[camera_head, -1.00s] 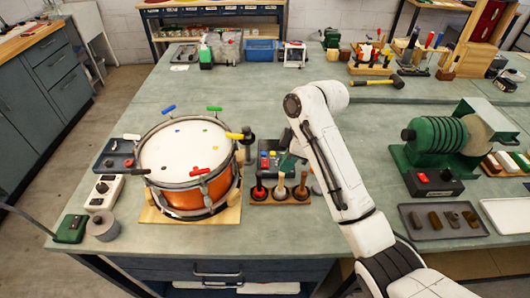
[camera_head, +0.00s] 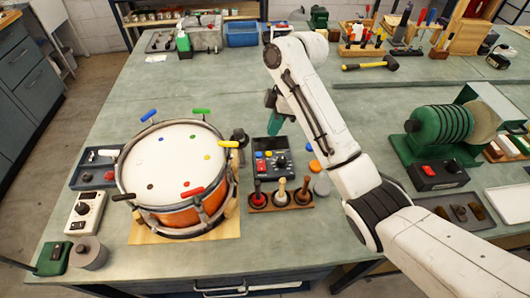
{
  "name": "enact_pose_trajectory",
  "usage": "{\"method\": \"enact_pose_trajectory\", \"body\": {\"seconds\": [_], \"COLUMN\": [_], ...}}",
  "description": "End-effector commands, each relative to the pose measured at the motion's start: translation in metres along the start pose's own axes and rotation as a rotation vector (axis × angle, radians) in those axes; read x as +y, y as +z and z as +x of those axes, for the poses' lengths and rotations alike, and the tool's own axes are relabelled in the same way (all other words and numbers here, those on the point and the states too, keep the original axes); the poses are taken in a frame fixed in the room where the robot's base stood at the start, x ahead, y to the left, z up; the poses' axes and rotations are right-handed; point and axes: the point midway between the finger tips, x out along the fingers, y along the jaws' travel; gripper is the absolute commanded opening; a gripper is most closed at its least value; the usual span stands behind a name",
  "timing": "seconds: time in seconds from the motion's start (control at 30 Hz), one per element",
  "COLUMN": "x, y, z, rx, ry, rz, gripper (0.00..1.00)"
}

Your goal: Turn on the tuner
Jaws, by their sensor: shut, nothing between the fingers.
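A dark box (camera_head: 272,162) with a small display, coloured buttons and a black knob lies flat on the bench, right of the drum. A pale box (camera_head: 88,212) with a black knob and a dark switch stands left of the drum. No readable label shows which one is the tuner. My gripper (camera_head: 274,130) points down above the back edge of the dark box, small and partly in shadow. It is shut and empty. I cannot tell the exact gap between its fingertips and the box.
The orange drum (camera_head: 176,165) with coloured keys stands on a wooden board to the left.

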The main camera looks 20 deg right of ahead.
Motion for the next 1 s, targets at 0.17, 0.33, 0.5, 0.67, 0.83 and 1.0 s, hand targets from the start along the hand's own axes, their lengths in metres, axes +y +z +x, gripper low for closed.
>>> {"method": "enact_pose_trajectory", "body": {"seconds": [0.17,0.33,0.5,0.67,0.83,1.0], "x": [-0.001,-0.001,-0.001,-0.001,-0.003,-0.004], "y": [0.0,0.0,0.0,0.0,0.007,0.011], "z": [0.021,0.048,0.072,0.102,0.123,0.135], "rx": [0.001,0.001,-0.002,-0.001,-0.001,-0.001], "ry": [-0.003,-0.002,-0.005,-0.004,-0.002,-0.001], "rz": [-0.001,-0.001,0.001,0.001,0.001,0.0], "gripper": [0.0,0.0,0.0,0.0,0.0,0.0]}}
